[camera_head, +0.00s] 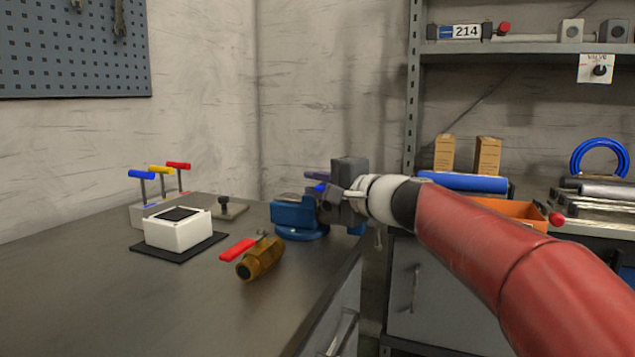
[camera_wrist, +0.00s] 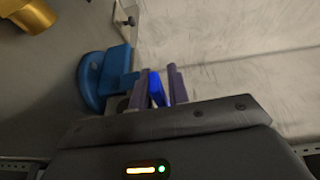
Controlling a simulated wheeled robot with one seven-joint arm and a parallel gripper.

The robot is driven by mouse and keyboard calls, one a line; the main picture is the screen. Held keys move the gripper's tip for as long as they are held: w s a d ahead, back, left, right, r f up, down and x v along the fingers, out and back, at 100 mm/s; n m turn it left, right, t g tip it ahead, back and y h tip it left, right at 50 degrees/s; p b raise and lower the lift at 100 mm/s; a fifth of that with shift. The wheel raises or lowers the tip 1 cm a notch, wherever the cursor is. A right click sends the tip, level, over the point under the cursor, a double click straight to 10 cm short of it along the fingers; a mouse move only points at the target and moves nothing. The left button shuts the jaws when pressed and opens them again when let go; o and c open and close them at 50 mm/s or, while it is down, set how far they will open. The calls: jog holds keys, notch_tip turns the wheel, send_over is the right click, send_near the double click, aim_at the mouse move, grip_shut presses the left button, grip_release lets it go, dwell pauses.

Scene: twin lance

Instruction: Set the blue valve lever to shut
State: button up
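My gripper (camera_wrist: 158,78) is at the blue vise (camera_head: 293,212) near the table's far corner. Its purple fingers also show in the head view (camera_head: 318,182). A bright blue piece like a lever (camera_wrist: 157,90) lies between the two fingers; I cannot tell if both press on it. It also shows in the head view (camera_head: 320,188). The vise is just left of the fingers in the wrist view (camera_wrist: 104,75). What the blue piece is fixed to is hidden. Another blue-handled upright lever (camera_head: 141,174) stands at the left, beside a yellow (camera_head: 160,169) and a red one (camera_head: 178,165).
A brass valve with a red lever (camera_head: 260,258) lies in front of the vise. A white box (camera_head: 178,231) sits on a dark mat at the left. Shelves (camera_head: 540,47) and a second bench with an orange bin (camera_head: 512,211) are at the right. The front left table is clear.

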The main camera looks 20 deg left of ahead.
grip_shut()
